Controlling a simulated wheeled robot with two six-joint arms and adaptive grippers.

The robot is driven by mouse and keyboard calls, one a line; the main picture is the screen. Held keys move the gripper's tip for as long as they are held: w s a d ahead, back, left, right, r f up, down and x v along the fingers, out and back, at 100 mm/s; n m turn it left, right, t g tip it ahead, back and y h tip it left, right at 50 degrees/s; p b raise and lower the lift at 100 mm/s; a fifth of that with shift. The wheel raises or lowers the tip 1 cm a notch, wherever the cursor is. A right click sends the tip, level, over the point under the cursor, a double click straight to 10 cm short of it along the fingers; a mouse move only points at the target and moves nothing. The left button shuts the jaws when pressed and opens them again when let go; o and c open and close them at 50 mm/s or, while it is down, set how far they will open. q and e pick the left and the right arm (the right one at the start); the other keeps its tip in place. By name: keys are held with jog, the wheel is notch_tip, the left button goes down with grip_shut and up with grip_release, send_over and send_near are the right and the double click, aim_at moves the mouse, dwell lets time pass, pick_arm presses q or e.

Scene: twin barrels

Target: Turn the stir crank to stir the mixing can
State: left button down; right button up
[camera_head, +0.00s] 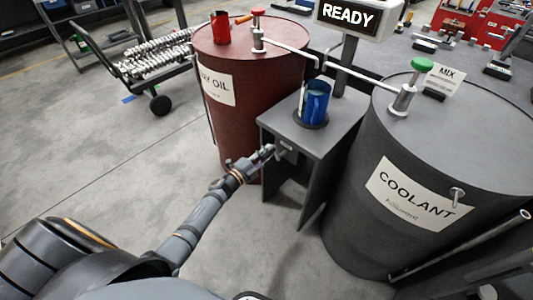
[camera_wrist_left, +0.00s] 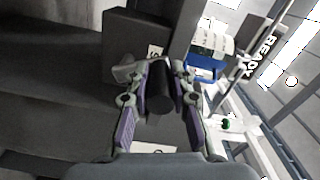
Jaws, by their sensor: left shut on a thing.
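The blue mixing can (camera_head: 316,101) stands upright on a round dark pad on top of the grey stand (camera_head: 283,125). It also shows as a blue shape in the left wrist view (camera_wrist_left: 203,68). My left gripper (camera_head: 267,153) is at the front of the stand, below the can. In the left wrist view my left gripper (camera_wrist_left: 163,82) has its two fingers closed on either side of the dark cylindrical handle of the stir crank (camera_wrist_left: 160,98). A grey crank part (camera_wrist_left: 125,72) shows beside the fingers. The head view mostly hides the handle behind the gripper. My right gripper is not in view.
A red oil barrel (camera_head: 226,122) stands left of the stand, with a red can (camera_head: 220,28) on its lid. A dark coolant barrel (camera_head: 365,230) stands close on the right. A READY sign (camera_head: 348,15) is behind. Open floor (camera_head: 100,190) lies to the left.

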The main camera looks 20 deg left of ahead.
pick_arm(q)
jog(key=c, duration=1.2)
grip_release()
jog(key=shift+o, duration=0.2)
jog(key=v, duration=1.2)
